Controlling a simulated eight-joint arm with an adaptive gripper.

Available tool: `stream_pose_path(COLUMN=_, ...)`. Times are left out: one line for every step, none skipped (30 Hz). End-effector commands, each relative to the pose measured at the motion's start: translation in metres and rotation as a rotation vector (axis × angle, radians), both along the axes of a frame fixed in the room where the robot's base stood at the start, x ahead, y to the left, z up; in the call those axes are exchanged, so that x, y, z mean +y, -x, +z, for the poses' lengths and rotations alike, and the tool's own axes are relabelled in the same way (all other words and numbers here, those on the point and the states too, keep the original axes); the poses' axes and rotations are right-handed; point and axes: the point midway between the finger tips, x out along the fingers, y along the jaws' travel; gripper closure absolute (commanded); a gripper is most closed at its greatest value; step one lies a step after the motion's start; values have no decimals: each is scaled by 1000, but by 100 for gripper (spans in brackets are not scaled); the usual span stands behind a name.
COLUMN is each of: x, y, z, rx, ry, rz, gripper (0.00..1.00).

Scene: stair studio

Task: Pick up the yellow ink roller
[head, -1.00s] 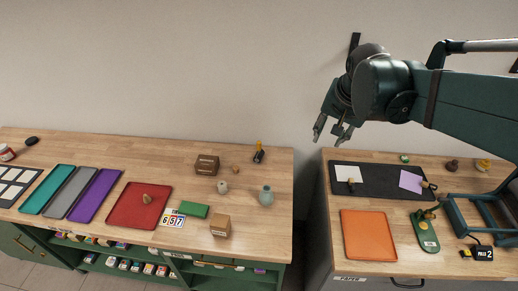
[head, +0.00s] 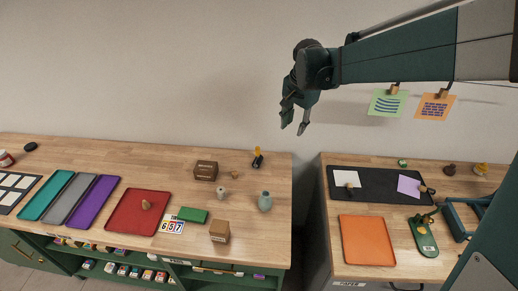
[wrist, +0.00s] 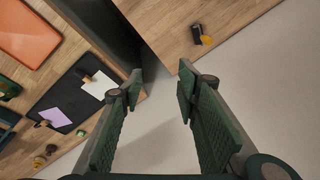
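The yellow ink roller (head: 257,158), with a black part, is small and stands near the back right of the left wooden bench (head: 262,188). In the wrist view the roller (wrist: 203,39) shows near the top, beyond the fingertips and a little right of the gap between them. My gripper (head: 294,121) is up in front of the wall, above and to the right of the roller and apart from it. In the wrist view my gripper (wrist: 161,86) has its two green fingers spread, with nothing between them.
A gap separates this bench from the right bench, which holds a black mat (head: 380,196) and an orange tray (head: 366,241). Prints (head: 388,104) hang on the wall.

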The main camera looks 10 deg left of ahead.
Motion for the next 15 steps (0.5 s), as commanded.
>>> stream_pose_path(x=7, y=-8, z=-6, rx=9, ry=-1, rz=-11, gripper=68)
stream_pose_path(x=10, y=-12, z=-9, rx=15, ry=-2, rz=-18, gripper=68)
stream_pose_path(x=15, y=-18, z=-13, rx=23, ry=-4, rz=-30, gripper=68)
stream_pose_path(x=18, y=-22, z=-17, rx=27, ry=-5, rz=-38, gripper=68)
stream_pose_path(x=21, y=-26, z=-20, rx=33, ry=-6, rz=-46, gripper=68)
stream_pose_path(x=26, y=-32, z=-25, rx=40, ry=-7, rz=-58, gripper=68)
stream_pose_path(x=29, y=-35, z=-29, rx=47, ry=-7, rz=-66, gripper=68)
stream_pose_path(x=33, y=-40, z=-33, rx=52, ry=-8, rz=-75, gripper=68)
stream_pose_path(x=37, y=-45, z=-38, rx=59, ry=-9, rz=-85, gripper=68)
stream_pose_path(x=41, y=-49, z=-42, rx=63, ry=-10, rz=-93, gripper=68)
stream_pose_path(x=45, y=-52, z=-46, rx=69, ry=-10, rz=-102, gripper=68)
stream_pose_path(x=49, y=-57, z=-52, rx=77, ry=-11, rz=-113, gripper=68)
stream_pose_path(x=53, y=-61, z=-56, rx=82, ry=-11, rz=-122, gripper=68)
stream_pose_path(x=56, y=-64, z=-60, rx=88, ry=-11, rz=-129, gripper=68)
stream_pose_path(x=61, y=-69, z=-66, rx=94, ry=-11, rz=-141, gripper=68)
